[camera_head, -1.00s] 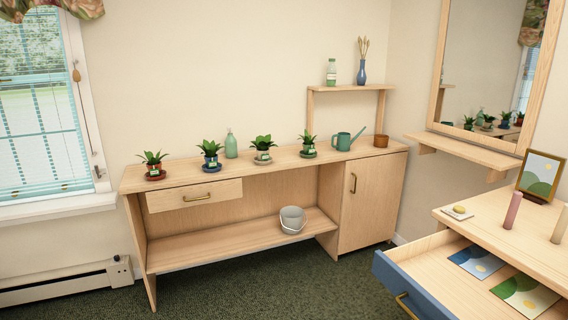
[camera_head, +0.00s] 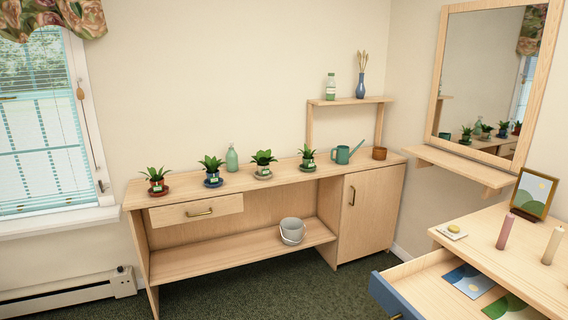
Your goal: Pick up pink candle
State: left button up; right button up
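The pink candle (camera_head: 505,231) stands upright on the light wood dresser top (camera_head: 477,220) at the right of the head view. A cream candle (camera_head: 552,246) stands upright to its right. A small white dish with a yellow item (camera_head: 452,230) lies to its left, and a framed picture (camera_head: 533,193) stands behind it. Neither of my grippers shows in this view, so I cannot see their state.
The blue-fronted dresser drawer (camera_head: 394,299) is pulled open below the candle, with picture cards (camera_head: 468,281) inside. A long sideboard (camera_head: 300,186) with several potted plants runs along the back wall. A wall shelf (camera_head: 463,168) sits under the mirror. Green carpet (camera_head: 245,290) shows in front.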

aim_at(509, 218)
jog(key=z, duration=1.35)
jog(key=j, duration=0.3)
jog(key=i+j+u, duration=0.1)
jog(key=j, duration=0.2)
